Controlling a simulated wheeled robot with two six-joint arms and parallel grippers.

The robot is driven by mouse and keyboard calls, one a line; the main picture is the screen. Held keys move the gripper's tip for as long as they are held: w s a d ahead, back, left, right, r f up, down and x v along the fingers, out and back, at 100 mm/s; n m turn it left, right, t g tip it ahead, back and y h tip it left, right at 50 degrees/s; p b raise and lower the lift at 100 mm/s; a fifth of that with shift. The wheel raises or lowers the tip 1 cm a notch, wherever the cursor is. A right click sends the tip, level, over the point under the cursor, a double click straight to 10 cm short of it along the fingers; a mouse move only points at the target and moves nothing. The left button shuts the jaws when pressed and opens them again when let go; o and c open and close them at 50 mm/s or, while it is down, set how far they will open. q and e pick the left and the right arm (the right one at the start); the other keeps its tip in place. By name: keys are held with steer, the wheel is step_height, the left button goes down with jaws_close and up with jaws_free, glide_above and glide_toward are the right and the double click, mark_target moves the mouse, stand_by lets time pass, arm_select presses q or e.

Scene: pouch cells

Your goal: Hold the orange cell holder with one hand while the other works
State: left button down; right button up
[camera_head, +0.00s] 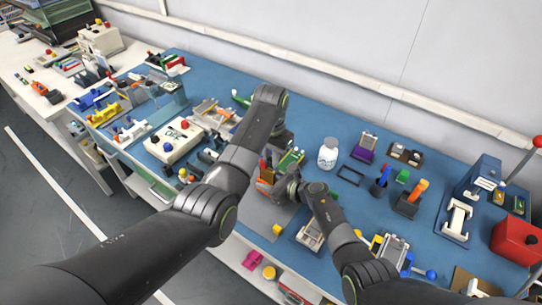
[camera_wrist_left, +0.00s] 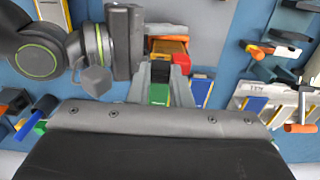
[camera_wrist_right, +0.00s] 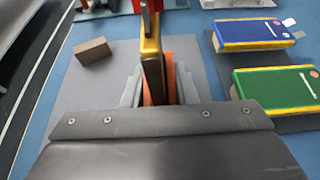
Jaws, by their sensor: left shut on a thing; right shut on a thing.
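The orange cell holder (camera_wrist_right: 171,62) stands upright on a grey mat in the right wrist view. It also shows in the left wrist view (camera_wrist_left: 166,46) and partly in the head view (camera_head: 267,173). My right gripper (camera_wrist_right: 156,82) is shut on it low down. A red pouch cell with gold edges (camera_wrist_right: 150,45) stands edge-on in the holder. My left gripper (camera_wrist_left: 160,66) is shut at the red cell's upper end (camera_wrist_left: 173,58); the exact contact is partly hidden. In the head view my left arm covers much of this spot.
A green cell (camera_wrist_right: 280,90) and a blue cell (camera_wrist_right: 255,32) lie beside the holder. A small brown block (camera_wrist_right: 93,51) lies on its other side. The left table part is crowded.

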arm_select(q)
steer(key=shift+f, duration=0.45)
stand_by(2.4)
steer(key=c, duration=1.3)
jaws_free()
steer(key=shift+o, duration=0.2)
steer(key=shift+r, duration=3.85)
